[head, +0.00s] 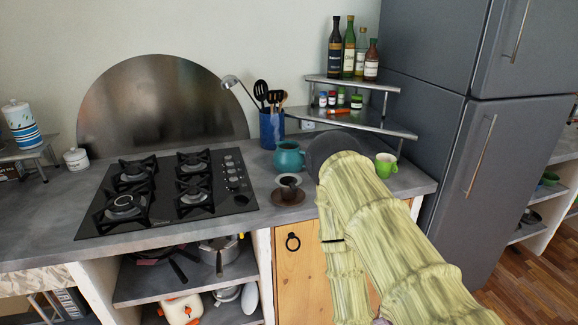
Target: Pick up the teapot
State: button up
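A rounded teal pot (288,158) stands upright on the grey counter, right of the cooktop. It is the most teapot-like thing in view, but its spout and lid cannot be made out clearly. My arm, in a pale yellow-green ribbed cover, reaches up from the lower right, and its far end is over the counter to the right of the teal pot. My gripper's fingers are not visible; the arm hides that area. I see no contact with the pot.
A brown cup-like thing (288,189) stands in front of the pot. A blue utensil holder (271,129) is behind it. A dark round thing (321,146) and a green mug (386,165) flank my arm's end. The black cooktop (168,190) is left; the fridge (427,100) is right.

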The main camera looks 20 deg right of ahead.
aim_at(288, 157)
jog(key=u, duration=0.5)
jog(key=i, duration=0.6)
jog(key=z, duration=2.1)
